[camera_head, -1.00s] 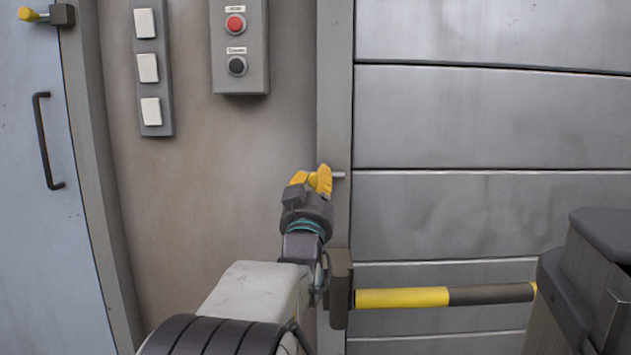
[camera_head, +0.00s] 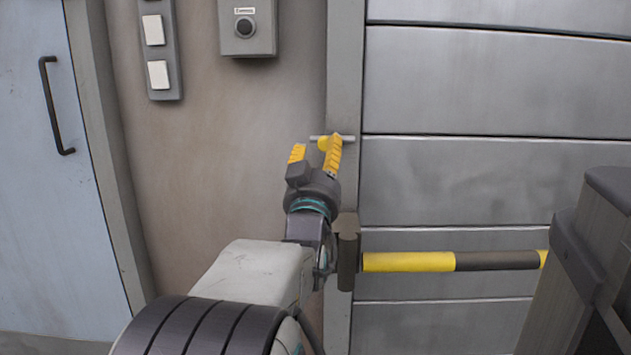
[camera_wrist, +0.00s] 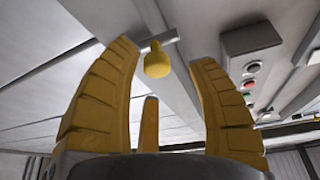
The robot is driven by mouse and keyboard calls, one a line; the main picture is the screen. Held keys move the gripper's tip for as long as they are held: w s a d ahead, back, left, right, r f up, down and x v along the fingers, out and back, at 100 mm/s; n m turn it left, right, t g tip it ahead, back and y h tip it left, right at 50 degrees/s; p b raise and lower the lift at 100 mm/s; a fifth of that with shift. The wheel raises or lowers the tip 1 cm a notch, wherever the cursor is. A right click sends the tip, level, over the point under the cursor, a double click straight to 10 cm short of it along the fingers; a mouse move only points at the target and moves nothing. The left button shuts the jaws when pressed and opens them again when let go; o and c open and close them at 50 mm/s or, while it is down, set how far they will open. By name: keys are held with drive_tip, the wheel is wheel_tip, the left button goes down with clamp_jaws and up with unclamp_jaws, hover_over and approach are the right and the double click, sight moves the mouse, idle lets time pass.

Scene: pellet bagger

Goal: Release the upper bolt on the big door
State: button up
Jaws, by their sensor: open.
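The upper bolt shows in the head view as a thin grey rod (camera_head: 347,138) lying across the post beside the big grey panelled door (camera_head: 480,180). Its yellow knob (camera_head: 323,143) is partly hidden by my gripper (camera_head: 315,149). In the wrist view, the round yellow knob (camera_wrist: 157,62) hangs from the grey rod (camera_wrist: 165,42) between the fingertips of my gripper (camera_wrist: 163,52). The fingers are open, with a gap to the knob on the right side. On the left the finger tip is close to the rod; I cannot tell whether they touch.
A yellow and dark bar (camera_head: 410,262) crosses the door below my gripper. A dark grey machine part (camera_head: 590,250) stands at the right. A button box (camera_head: 247,30) and a switch panel (camera_head: 158,60) are on the wall. A pale blue door (camera_head: 50,200) is at the left.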

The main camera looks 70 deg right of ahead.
drive_tip(key=v, duration=0.8)
drive_tip(key=shift+a, duration=0.25)
idle(0.4)
